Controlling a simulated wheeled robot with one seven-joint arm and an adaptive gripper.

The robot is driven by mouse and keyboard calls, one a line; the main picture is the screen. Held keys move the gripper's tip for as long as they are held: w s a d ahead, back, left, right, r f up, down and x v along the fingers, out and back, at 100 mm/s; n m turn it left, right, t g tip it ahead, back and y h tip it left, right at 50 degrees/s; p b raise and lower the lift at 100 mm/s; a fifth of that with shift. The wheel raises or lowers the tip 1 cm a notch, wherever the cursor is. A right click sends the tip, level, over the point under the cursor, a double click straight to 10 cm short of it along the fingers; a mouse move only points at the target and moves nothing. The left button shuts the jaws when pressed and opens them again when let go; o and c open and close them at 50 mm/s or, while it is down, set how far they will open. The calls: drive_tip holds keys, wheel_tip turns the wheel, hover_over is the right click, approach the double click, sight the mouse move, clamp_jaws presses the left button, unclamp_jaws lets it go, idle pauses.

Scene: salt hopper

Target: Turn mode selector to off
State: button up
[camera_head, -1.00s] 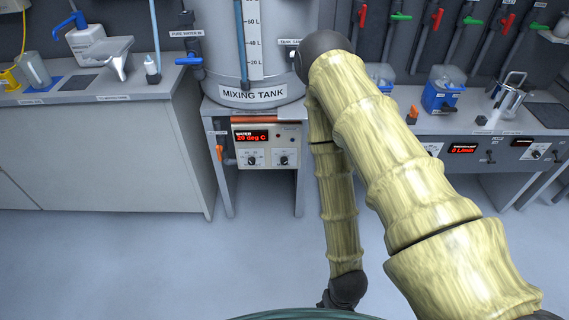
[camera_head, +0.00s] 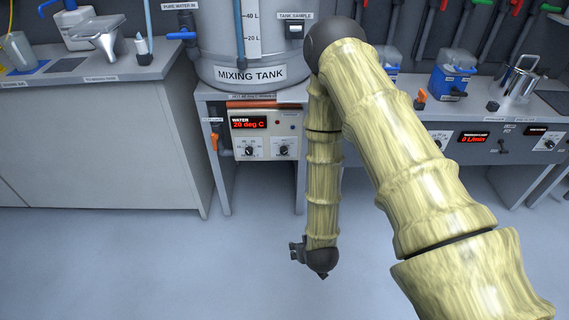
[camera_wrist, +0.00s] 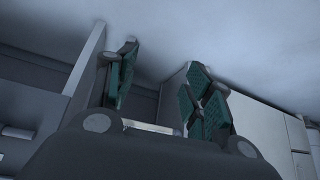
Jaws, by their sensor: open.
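A white control panel (camera_head: 265,134) sits under the mixing tank, with a red display reading "WATER 20 deg C". Two dark round knobs show on its lower part, a left knob (camera_head: 250,150) and a right knob (camera_head: 283,149). Their labels are too small to read, so I cannot tell which is the mode selector or where it points. My gripper (camera_wrist: 163,90) is open and empty in the wrist view, its two green-padded fingers spread apart. In the head view, my arm hangs just right of the panel, its dark end below the panel and apart from it.
The mixing tank (camera_head: 250,72) stands above the panel. An orange-handled valve (camera_head: 214,140) is at the panel's left. A grey cabinet (camera_head: 100,145) fills the left, and another bench panel (camera_head: 490,140) is at the right. The floor in front is clear.

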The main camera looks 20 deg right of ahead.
drive_tip(key=w+m+t+h+b, duration=0.1)
drive_tip(key=w+t+b, duration=0.7)
drive_tip(key=w, duration=1.1)
drive_tip(key=m+t+h+b, duration=0.2)
drive_tip(key=t+h+b, duration=0.15)
drive_tip(key=b, duration=0.75)
approach(284, 152)
drive_tip(key=shift+g, duration=0.45)
drive_tip(key=b+x, duration=0.2)
drive_tip(key=x, duration=0.7)
drive_tip(key=shift+w+r, duration=0.2)
drive_tip(key=shift+w, duration=0.2)
drive_tip(key=shift+c, duration=0.2)
drive_tip(key=c, duration=1)
